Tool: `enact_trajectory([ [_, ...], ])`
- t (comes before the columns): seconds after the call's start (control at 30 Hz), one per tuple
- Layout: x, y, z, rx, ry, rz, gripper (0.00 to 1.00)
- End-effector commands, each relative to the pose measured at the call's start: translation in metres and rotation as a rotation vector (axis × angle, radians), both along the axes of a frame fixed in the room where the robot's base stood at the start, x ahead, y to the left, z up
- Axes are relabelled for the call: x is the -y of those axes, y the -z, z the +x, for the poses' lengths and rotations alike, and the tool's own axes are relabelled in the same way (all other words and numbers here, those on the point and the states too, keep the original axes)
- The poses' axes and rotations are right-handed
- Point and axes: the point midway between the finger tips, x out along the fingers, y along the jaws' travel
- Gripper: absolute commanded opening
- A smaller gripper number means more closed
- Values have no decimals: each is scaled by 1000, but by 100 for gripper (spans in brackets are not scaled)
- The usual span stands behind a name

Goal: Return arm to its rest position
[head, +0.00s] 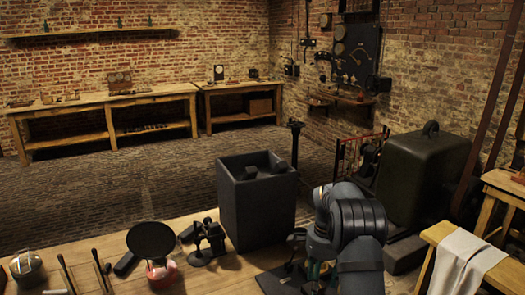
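My arm (352,222) shows at the lower right as thick grey and dark links, folded low over the front of the wooden bench (215,275). Its links hide part of the bench. I cannot clearly make out the gripper's fingers; dark parts beside and under the arm blend together. A dark square jar (255,212) stands on the bench just left of the arm, apart from it, with dark pieces at its open top. Small green and red parts show low beside the arm, too small to name.
On the bench are a black disc on a red base (153,245), a black stand-like device (207,240), a lidded metal pot (27,268) and thin tools (100,268). A large dark box (425,180) stands right of the arm. A white cloth (465,260) hangs over another bench.

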Motion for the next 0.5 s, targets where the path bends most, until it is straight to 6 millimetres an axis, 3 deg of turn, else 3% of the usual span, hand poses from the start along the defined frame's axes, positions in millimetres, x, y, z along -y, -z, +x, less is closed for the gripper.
enact_trajectory([
  [0.2, 0, -2, 0, -1, -231, 1, 52],
  [0.5, 0, 0, 0, -1, -343, 1, 52],
])
